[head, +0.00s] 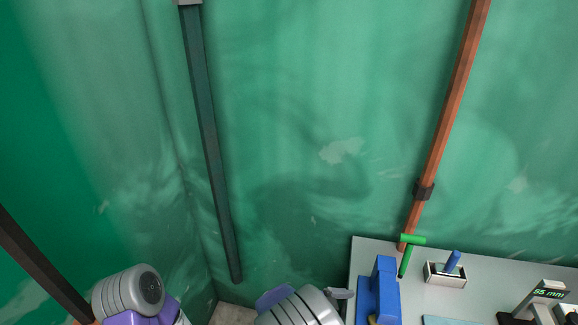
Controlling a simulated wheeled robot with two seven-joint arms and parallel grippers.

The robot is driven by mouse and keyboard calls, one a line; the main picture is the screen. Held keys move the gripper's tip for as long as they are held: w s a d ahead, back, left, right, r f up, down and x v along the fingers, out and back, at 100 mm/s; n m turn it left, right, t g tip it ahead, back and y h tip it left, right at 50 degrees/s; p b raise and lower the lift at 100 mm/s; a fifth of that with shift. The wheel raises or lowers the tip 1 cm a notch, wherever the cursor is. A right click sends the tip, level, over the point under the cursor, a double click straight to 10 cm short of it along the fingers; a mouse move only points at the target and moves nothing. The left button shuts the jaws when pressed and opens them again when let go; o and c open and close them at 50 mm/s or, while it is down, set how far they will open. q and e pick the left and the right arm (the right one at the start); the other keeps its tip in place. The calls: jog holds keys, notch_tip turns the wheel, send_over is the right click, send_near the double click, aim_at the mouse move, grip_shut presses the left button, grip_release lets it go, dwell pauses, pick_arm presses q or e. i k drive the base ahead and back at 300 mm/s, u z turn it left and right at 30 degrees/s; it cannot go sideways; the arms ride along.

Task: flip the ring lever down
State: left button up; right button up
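I cannot make out a ring on any lever here. A short blue lever (453,260) sticks up, tilted to the right, from a small pale box (444,276) on the grey table (475,292). A green T-shaped handle (408,250) stands left of that box, close to a blue block (384,290). Grey and purple parts of my arms show at the bottom left and bottom centre. Neither gripper can be made out in the head view.
A device with a "55 mm" display (548,291) stands at the table's right. A copper-coloured pipe (452,95) and a dark pipe (208,140) run along the green wall (300,90). A grey part (340,293) shows by the table's left edge.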

aim_at(411, 240)
jog(key=k, duration=1)
